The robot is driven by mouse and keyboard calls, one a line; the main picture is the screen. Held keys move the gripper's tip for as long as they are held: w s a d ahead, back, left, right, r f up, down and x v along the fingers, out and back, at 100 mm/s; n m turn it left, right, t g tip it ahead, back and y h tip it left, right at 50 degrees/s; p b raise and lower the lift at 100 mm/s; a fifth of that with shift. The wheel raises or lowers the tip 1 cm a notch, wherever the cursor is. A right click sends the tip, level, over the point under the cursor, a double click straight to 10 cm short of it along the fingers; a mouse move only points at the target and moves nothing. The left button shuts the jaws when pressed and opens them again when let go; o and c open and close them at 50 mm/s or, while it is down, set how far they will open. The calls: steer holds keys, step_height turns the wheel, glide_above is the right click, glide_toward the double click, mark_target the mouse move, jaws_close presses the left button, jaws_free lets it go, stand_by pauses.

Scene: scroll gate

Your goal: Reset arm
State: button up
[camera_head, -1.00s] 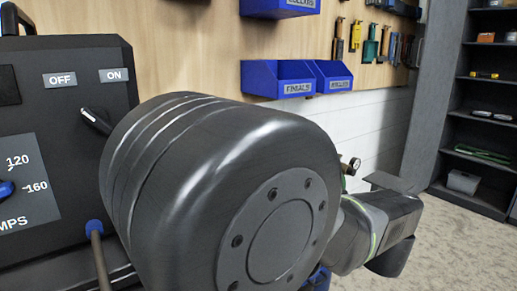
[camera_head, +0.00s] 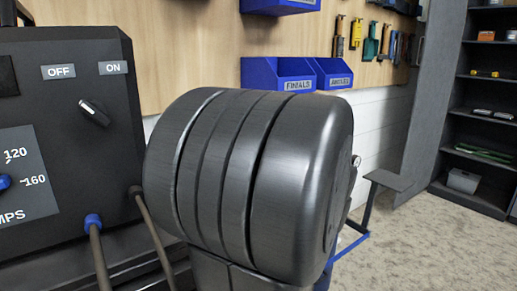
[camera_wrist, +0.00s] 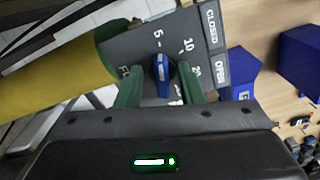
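My arm's large dark joint fills the middle of the head view, and the gripper is hidden there. In the wrist view my gripper (camera_wrist: 160,88) is open, its two green fingers apart. A blue knob (camera_wrist: 162,68) on a grey dial panel (camera_wrist: 135,47) marked 5, 10 and 20 shows in the gap between the fingers. I cannot tell how far beyond the fingertips it is, and no grip on it shows. CLOSED and OPEN labels (camera_wrist: 217,50) stand along the panel's right edge.
A black machine (camera_head: 100,160) with an OFF/ON switch (camera_head: 95,112) and amps dial stands left, close to my arm. Blue bins (camera_head: 280,77) and tools hang on the wooden wall. A dark shelf (camera_head: 480,130) stands right. A yellow cylinder (camera_wrist: 55,85) lies left in the wrist view.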

steer(key=m+p, duration=0.3)
steer(key=p, duration=0.1)
steer(key=m+p, duration=0.3)
steer(key=p, duration=0.2)
steer(key=m+p, duration=0.3)
steer(key=p, duration=0.2)
steer(key=shift+d+r+m, duration=0.1)
steer(key=shift+r+m, duration=0.2)
steer(key=shift+f, duration=0.15)
